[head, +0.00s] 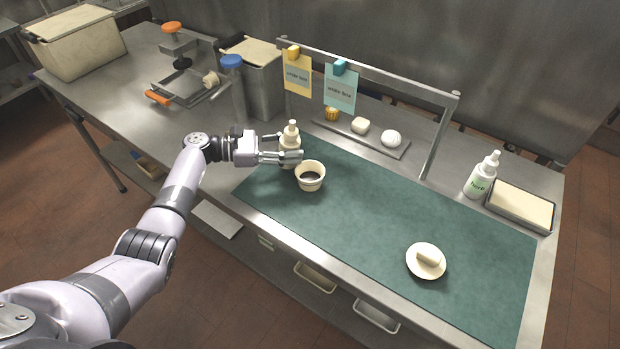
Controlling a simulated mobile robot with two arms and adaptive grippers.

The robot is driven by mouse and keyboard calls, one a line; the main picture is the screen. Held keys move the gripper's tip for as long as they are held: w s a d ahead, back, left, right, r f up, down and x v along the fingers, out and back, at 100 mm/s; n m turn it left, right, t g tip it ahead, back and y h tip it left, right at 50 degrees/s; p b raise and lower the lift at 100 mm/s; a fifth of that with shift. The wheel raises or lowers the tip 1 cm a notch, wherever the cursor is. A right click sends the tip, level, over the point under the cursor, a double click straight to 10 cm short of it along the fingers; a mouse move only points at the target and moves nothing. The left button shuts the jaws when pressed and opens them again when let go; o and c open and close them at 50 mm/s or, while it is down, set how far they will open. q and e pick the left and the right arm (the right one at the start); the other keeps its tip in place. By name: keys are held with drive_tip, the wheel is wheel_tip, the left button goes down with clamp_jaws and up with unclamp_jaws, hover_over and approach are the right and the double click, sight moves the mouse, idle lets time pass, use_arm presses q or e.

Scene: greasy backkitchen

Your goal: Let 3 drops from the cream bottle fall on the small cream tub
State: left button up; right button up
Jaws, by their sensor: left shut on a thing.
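A cream bottle (291,136) with a narrow nozzle stands upright at the back left of the green mat (390,220). My left gripper (290,157) is shut on this bottle from the left, around its body. I cannot tell whether its base touches the mat. A small cream tub (310,170), open at the top and dark inside, stands on the mat just right of and in front of the bottle. My right gripper is not in view.
A white bottle marked "herb" (477,182) and a tray (520,206) stand at the right. A saucer (425,273) holds a small pale roll. A metal rail (442,140) with two hanging cards rises behind the mat. The mat's middle is clear.

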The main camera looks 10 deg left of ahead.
sight(288, 126)
use_arm(q)
wheel_tip(288, 126, up, 3)
drive_tip(key=shift+w+r+n+h+p, duration=0.1)
drive_tip(key=shift+n+h+p, duration=0.65)
drive_tip(key=shift+p, duration=0.25)
drive_tip(key=shift+r+p, duration=0.6)
wheel_tip(288, 126, up, 3)
drive_tip(key=shift+f+p, duration=0.1)
drive_tip(key=shift+p, duration=1.15)
drive_tip(key=shift+f, duration=0.1)
drive_tip(key=shift+f+t, duration=0.1)
drive_tip(key=shift+t, duration=0.3)
